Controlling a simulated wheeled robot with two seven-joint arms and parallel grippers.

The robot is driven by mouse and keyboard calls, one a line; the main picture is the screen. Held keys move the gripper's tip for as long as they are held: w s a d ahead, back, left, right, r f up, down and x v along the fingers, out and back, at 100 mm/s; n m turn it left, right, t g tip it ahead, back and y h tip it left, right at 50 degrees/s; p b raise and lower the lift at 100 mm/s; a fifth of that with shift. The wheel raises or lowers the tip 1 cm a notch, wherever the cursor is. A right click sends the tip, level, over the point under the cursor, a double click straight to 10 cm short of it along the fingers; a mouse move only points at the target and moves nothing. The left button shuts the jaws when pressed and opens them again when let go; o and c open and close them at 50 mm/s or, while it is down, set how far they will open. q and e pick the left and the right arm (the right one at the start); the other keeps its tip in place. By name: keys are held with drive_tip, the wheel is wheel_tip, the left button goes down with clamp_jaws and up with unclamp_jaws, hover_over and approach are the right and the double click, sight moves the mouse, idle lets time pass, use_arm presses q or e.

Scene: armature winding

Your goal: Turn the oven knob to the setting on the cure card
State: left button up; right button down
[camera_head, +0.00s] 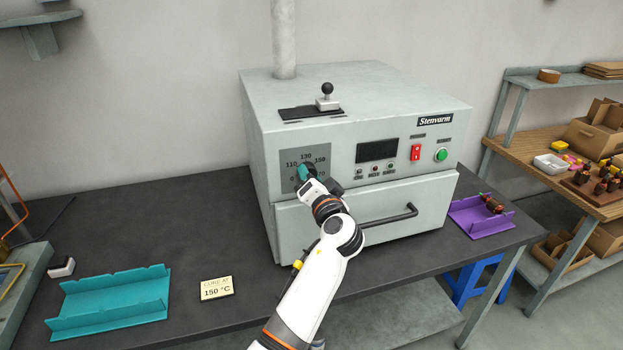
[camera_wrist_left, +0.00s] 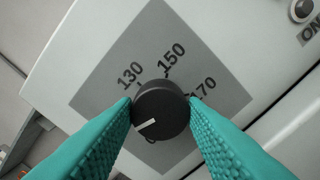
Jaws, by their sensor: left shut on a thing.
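The oven (camera_head: 360,110) stands on the dark table with a grey dial plate (camera_head: 291,157) on its front left. My left gripper (camera_head: 304,172) is at the dial, its teal fingers shut on the black oven knob (camera_wrist_left: 161,108), one on each side. In the left wrist view the knob's white line points to the lower left, beside the partly hidden 0. The cure card (camera_head: 217,288) lies on the table and reads 150 °C. My right gripper is out of view.
A teal tray (camera_head: 110,325) lies at the table's left. A purple tray (camera_head: 480,216) with a part in it is right of the oven. The drawer handle (camera_head: 390,216) juts out below the dial, right of my arm. A red switch and green button are further right.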

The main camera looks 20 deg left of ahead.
use_arm(q)
drive_tip(key=m+p, duration=0.3)
drive_tip(key=m, duration=0.5)
drive_tip(key=m+p, duration=0.4)
drive_tip(key=m, duration=0.5)
drive_tip(key=m+p, duration=0.4)
drive_tip(key=m, duration=0.5)
drive_tip(key=shift+w+r, duration=0.1)
drive_tip(key=shift+r, duration=0.15)
drive_tip(key=shift+m, duration=0.3)
drive_tip(key=o, duration=0.9)
drive_tip(key=shift+a, duration=0.1)
drive_tip(key=shift+o, duration=0.5)
drive_tip(key=shift+f, duration=0.2)
